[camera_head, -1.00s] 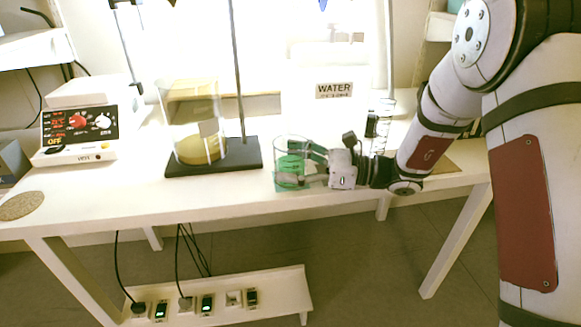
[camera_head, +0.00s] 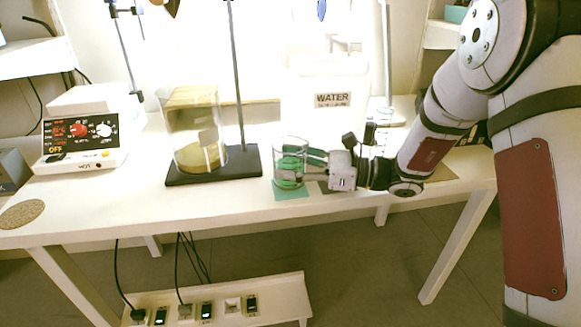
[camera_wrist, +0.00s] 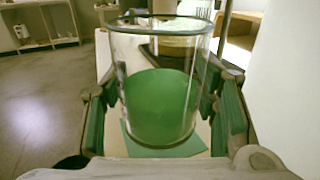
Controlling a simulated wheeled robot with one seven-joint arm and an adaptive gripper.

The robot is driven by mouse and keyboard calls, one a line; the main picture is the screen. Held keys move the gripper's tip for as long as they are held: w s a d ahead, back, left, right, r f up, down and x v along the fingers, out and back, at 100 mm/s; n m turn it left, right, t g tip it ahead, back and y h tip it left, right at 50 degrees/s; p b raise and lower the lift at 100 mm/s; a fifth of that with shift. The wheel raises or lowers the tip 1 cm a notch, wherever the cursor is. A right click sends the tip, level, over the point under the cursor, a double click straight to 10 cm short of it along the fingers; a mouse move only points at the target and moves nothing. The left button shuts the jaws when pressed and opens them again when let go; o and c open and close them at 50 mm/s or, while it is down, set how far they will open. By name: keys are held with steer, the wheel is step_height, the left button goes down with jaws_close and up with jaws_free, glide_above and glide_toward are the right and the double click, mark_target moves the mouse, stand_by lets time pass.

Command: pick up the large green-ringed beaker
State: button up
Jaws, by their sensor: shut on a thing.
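The large beaker (camera_head: 289,166) is clear glass with green showing on it. My gripper (camera_head: 306,166) is shut on it from the right, and the beaker is upright, seemingly a little above the green mat (camera_head: 291,195) near the table's front edge. In the wrist view the beaker (camera_wrist: 160,60) stands between the two fingers, one along each side. Its rim is clear of the fingers.
A dark stand base (camera_head: 215,168) with a big glass vessel (camera_head: 195,125) is left of the beaker. A WATER container (camera_head: 325,115) stands behind. A heater with a dial panel (camera_head: 85,135) is at the left. The front table strip (camera_head: 130,210) is clear.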

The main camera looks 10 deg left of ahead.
steer(key=shift+s+d+r+p, duration=0.15)
steer(key=shift+s+r+p, duration=0.1)
steer(key=shift+r, duration=0.3)
steer(key=shift+s+d+r+p, duration=0.15)
steer(key=shift+r+p, duration=0.1)
steer(key=shift+r, duration=0.3)
steer(key=s+d+r+p, duration=0.1)
steer(key=s+d+p, duration=0.2)
steer(key=s+d, duration=0.75)
steer(key=w+d+r+p, duration=0.4)
steer(key=w+d+p, duration=0.1)
steer(key=p, duration=0.6)
steer(key=shift+w+d+r+p, duration=0.25)
steer(key=shift+w+r+p, duration=0.1)
steer(key=shift+w, duration=0.05)
steer(key=shift+w+d+r+m+y, duration=0.1)
steer(key=shift+w+r+m, duration=0.35)
steer(key=shift+m, duration=0.5)
steer(key=shift+w+d+r+m+y, duration=0.15)
steer(key=shift+w+r+m, duration=0.15)
steer(key=shift+w+m, duration=0.5)
steer(key=shift+w+d+r+m+y, duration=0.1)
steer(key=shift+w+r+m, duration=0.25)
steer(key=shift+m, duration=0.8)
